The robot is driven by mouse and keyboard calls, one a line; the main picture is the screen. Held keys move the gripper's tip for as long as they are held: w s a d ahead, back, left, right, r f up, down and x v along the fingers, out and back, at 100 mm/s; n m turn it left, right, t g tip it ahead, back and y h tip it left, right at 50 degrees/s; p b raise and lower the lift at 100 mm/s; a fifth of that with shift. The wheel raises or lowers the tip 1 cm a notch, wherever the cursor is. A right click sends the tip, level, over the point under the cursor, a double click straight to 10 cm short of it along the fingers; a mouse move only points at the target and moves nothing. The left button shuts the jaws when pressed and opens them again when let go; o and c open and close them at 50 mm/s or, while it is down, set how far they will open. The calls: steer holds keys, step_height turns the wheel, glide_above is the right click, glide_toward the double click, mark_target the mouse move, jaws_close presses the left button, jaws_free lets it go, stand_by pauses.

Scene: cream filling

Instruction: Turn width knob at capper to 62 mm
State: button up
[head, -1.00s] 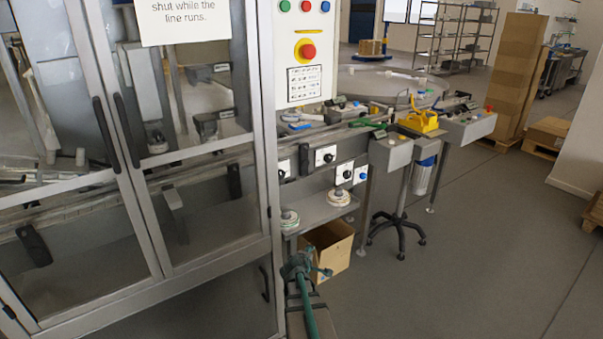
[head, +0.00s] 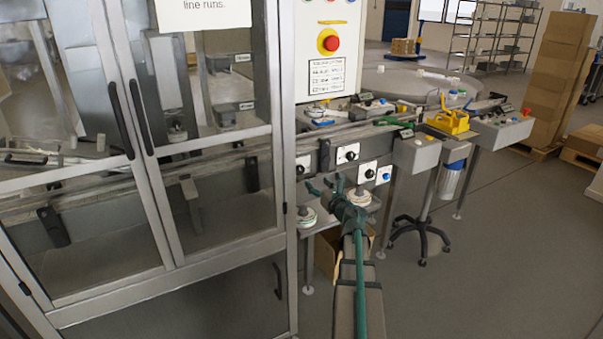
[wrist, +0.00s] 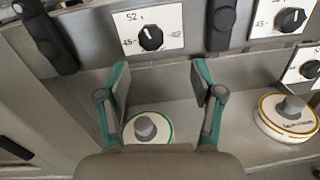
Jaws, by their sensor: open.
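A black knob (wrist: 150,37) sits on a white plate in the wrist view, marked 45 at its left and what looks like 62 at its right. Its white pointer seems to point roughly upward; the exact setting is too small to read. The same plate seems to be the left one in the head view (head: 302,165), beside the cabinet frame. My gripper (wrist: 160,75) is open and empty, its green fingers apart below the knob plate, not touching it. In the head view my gripper (head: 328,187) is in front of the machine, below the knob row.
More knob plates (wrist: 290,18) (wrist: 311,69) lie to the right, past a dark upright handle (wrist: 222,25). A green-rimmed disc (wrist: 147,128) and a yellow-rimmed disc (wrist: 288,115) rest on the shelf below. The glazed cabinet (head: 285,200) stands close at left.

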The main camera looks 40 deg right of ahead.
mark_target(301, 170)
steer(key=shift+n+y, duration=0.5)
steer(key=shift+n, duration=0.4)
steer(key=w, duration=0.7)
steer(key=w+d, duration=0.1)
steer(key=w, duration=0.3)
steer(key=shift+r+p, duration=0.1)
steer(key=shift+p, duration=0.3)
steer(key=shift+s, duration=0.1)
steer(key=c, duration=1.1)
